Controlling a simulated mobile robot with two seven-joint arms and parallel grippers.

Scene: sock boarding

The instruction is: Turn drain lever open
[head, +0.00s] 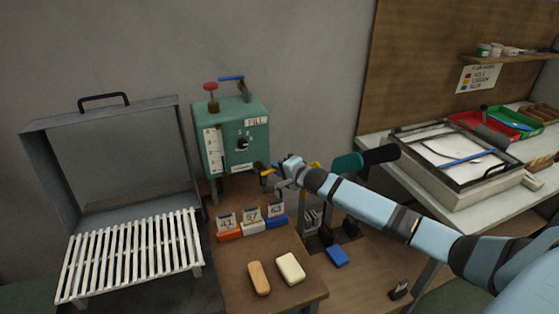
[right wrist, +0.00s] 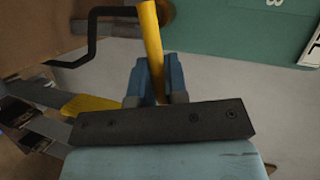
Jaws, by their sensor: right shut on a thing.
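The teal machine box (head: 235,133) stands against the wall, with a dial, a gauge strip and a FILL label. A yellow lever (right wrist: 151,35) shows in the right wrist view, tilted slightly from upright and running up towards a round brownish fitting. My right gripper (head: 270,173) is at the lower right corner of the box. In the right wrist view its two blue fingers (right wrist: 156,85) are shut on the yellow lever, one on each side. The lever's lower end is hidden by the gripper. My left gripper is not in view.
A grey lidded case with white slats (head: 130,255) stands at left. Numbered cards on coloured blocks (head: 251,220) and two bars (head: 290,268) sit on the wooden table below. A dark bent rod (right wrist: 92,35) is close left of the lever. A framed screen (head: 460,155) lies at right.

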